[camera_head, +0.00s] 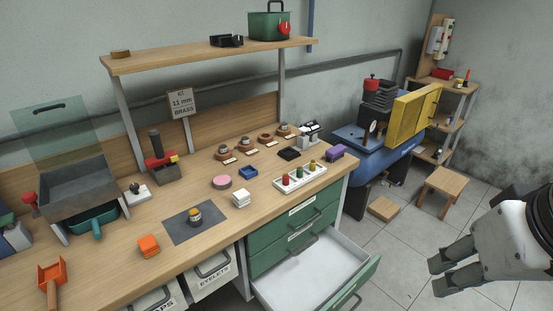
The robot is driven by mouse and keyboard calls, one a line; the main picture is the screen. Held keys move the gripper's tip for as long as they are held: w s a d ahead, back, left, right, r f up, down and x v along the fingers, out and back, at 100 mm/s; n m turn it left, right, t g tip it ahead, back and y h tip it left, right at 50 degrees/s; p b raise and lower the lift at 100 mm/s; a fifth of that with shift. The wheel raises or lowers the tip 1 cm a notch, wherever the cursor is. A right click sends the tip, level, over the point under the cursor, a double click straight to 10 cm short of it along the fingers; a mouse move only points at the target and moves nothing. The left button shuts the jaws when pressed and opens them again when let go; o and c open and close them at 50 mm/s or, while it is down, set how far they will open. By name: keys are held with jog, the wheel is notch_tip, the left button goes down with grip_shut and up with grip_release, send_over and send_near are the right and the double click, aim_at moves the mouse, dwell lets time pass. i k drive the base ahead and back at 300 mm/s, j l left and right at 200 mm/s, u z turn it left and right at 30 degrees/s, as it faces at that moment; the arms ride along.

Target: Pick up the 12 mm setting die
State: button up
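Several small metal setting dies stand in round wooden holders in a row at the back of the workbench, each with a small label in front. They include a left one (222,150), two middle ones (245,143) (265,138) and a right one (284,130). The labels are too small to read, so I cannot tell which is the 12 mm die. Another small brass and dark piece (194,215) stands on a grey mat (180,234). My gripper (436,276) is at the lower right, over the floor and well away from the bench. Its fingers are apart, with nothing visible between them.
A sign (181,102) reads "11 mm BRASS". A white tray with coloured pieces (300,179) lies near the bench's right edge. A green drawer (318,270) stands open below. A blue machine with a yellow guard (404,118) and a stool (444,182) stand beyond.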

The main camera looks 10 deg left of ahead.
aim_at(196, 220)
jog(key=j+u, duration=0.1)
jog(key=j, duration=0.3)
jog(key=i+j+u, duration=0.1)
jog(key=j, duration=0.3)
jog(key=i+j+u, duration=0.1)
jog(key=j, duration=0.3)
jog(key=i+j, duration=0.15)
jog(key=j, duration=0.25)
jog(key=u, duration=0.05)
